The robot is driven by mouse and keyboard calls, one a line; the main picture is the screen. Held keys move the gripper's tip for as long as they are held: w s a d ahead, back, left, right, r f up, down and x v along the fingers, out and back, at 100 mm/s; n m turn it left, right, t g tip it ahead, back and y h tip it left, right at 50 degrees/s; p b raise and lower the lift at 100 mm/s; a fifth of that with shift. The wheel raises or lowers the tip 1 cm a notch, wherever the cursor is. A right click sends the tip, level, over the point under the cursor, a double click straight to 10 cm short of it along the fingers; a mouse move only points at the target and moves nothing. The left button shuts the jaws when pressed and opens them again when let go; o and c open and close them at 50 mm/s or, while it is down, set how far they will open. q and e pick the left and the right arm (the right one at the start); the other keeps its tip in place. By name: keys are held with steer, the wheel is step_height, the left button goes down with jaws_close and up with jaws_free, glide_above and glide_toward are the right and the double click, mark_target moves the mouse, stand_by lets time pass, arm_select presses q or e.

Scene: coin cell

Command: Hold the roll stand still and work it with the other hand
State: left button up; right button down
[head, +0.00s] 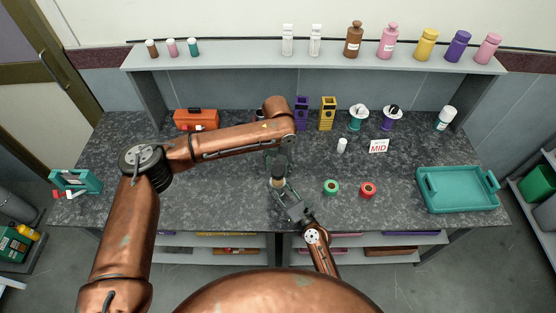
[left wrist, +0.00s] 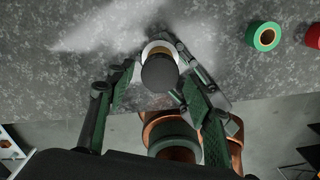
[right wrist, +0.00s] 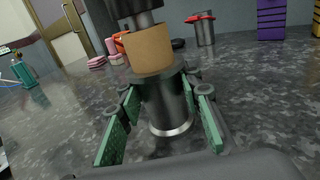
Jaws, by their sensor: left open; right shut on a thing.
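The roll stand (right wrist: 168,105) is a dark grey metal cylinder with a light foot ring, upright on the counter. A tan band (right wrist: 149,50) surrounds it below a dark top. In the left wrist view its dark round top (left wrist: 160,73) shows from above; in the head view its tan part (head: 278,182) is small. My right gripper (right wrist: 165,112) is shut on the stand's lower body, with green pads on either side. My left gripper (head: 275,162) is open above the stand; in the left wrist view its fingers (left wrist: 150,95) flank the top with gaps.
A green roll (head: 331,187) and a red roll (head: 368,189) lie right of the stand. A white bottle (head: 342,145), a MID sign (head: 379,146) and a teal tray (head: 460,190) stand farther right. An orange toolbox (head: 196,120) is at back left. The left counter is mostly clear.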

arm_select(q)
steer(key=shift+f, duration=0.9)
arm_select(e)
steer(key=shift+f, duration=0.25)
